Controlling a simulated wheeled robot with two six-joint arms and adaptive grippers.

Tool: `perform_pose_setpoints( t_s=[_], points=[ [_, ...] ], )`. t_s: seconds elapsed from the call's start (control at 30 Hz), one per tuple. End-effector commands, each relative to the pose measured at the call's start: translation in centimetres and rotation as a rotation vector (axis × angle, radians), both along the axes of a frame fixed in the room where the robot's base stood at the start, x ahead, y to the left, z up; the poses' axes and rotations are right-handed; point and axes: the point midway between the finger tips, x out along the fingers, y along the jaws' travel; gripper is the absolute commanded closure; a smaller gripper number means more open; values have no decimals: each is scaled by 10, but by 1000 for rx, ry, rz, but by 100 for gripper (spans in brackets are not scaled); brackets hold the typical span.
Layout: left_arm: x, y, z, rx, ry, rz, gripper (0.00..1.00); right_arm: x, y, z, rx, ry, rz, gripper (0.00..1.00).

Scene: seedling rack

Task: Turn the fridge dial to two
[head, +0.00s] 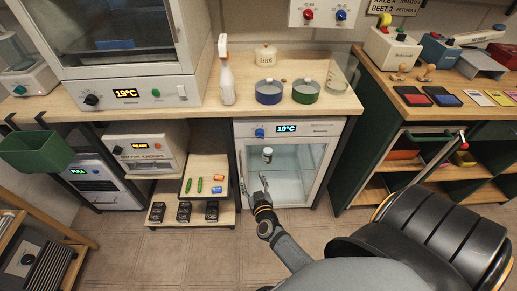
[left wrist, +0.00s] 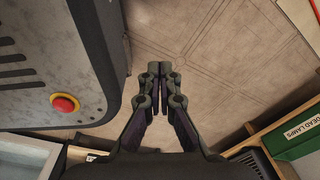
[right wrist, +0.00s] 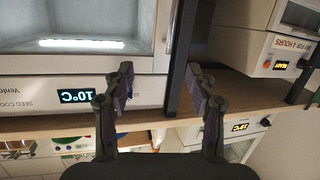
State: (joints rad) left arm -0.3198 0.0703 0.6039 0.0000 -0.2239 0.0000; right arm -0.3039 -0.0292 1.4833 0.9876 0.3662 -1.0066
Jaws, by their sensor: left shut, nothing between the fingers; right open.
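The small fridge (head: 236,160) stands under the bench, its glass front showing a jar inside. My right gripper (head: 254,182) is open and empty in front of the fridge, below the dial. The right wrist view is upside down; there the fingers (right wrist: 162,85) are spread near the panel with the display (right wrist: 76,96), and one finger mostly hides the dial. The dial's setting is too small to read. My left gripper (left wrist: 160,72) is shut and empty above the floor.
The incubator (head: 130,95) reading 19°C stands on the bench above. A shelf (head: 207,165) with small items is left of the fridge. A red button (left wrist: 65,103) shows beside my left gripper.

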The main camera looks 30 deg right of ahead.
Motion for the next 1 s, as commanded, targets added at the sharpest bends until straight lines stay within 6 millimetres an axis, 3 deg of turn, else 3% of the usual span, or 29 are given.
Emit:
perform_pose_setpoints(
  t_s=[0.03,0.1,0.23,0.43,0.6,0.8,1.0],
  points=[
    [17,3,-18,3,-26,-2,100,8,-11,23,-4,-81,-71,43],
    [37,6,-23,7,-56,-4,100,12,-26,58,-8,-151,-156,43],
    [47,6,-25,7,-72,-5,100,11,-40,89,-6,-199,-237,43],
    [28,7,-25,8,-43,-4,100,16,-44,95,-7,-203,-245,43],
    [17,7,-28,9,-27,-4,100,43,-61,95,-8,-205,-244,43],
    [20,7,-34,9,-31,-4,100,78,-83,94,-9,-203,-244,43],
    [28,7,-38,9,-42,-4,100,97,-94,94,-6,-201,-244,43]
  ],
)
